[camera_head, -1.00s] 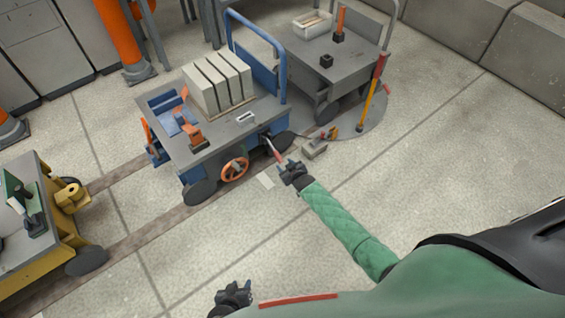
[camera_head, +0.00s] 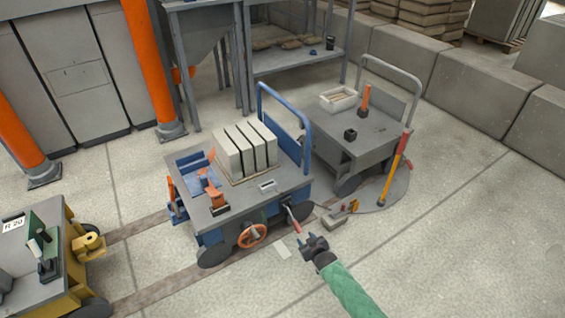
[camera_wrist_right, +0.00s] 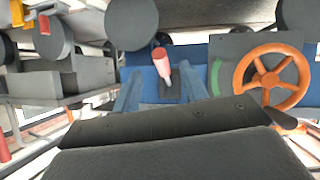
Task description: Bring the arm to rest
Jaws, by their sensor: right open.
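My right gripper (camera_head: 312,242) is in the head view, at the end of the green sleeve, in front of the blue cart (camera_head: 215,237). Its jaws are open and nothing shows between them. A lever with a red handle (camera_head: 291,215) stands out from the cart's front, just beyond the gripper. In the right wrist view the red handle (camera_wrist_right: 161,61) lies ahead between the two blue-grey fingers, apart from them as far as I can tell. The cart's orange handwheel (camera_head: 252,236) is left of the gripper; it also shows in the right wrist view (camera_wrist_right: 272,77). My left gripper is out of view.
Grey slabs (camera_head: 247,150) stand on the blue cart. A grey cart (camera_head: 365,139) is behind right, with a red-and-yellow tool (camera_head: 397,168) leaning there. A yellow cart (camera_head: 75,265) is at the left. Small items (camera_head: 341,213) lie near the gripper. The floor at right is clear.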

